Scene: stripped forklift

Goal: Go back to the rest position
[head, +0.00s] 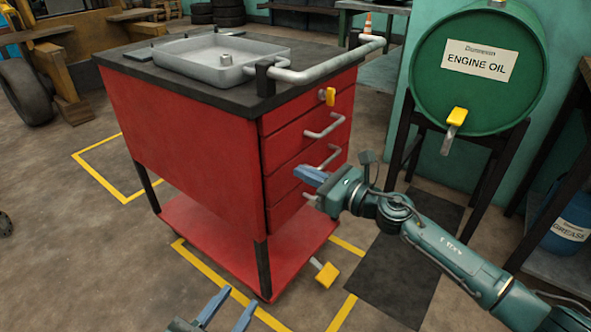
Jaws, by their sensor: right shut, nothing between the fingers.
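My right gripper (310,176) reaches in from the right on its teal arm. Its blue fingers are together with nothing between them, in front of the drawer side of the red tool cart (185,145). I cannot tell whether they touch the cart. My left gripper (229,314) shows only at the bottom edge, low in front of the cart. Its two blue fingers are apart with nothing visible between them. The rest of the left arm is out of view.
A grey metal tray (205,72) holding a small part sits on the cart. A yellow-ended piece (326,273) shows low beside the cart. A green engine oil drum (478,75) with a yellow-handled tap (454,128) stands right. Open floor (60,250) lies left.

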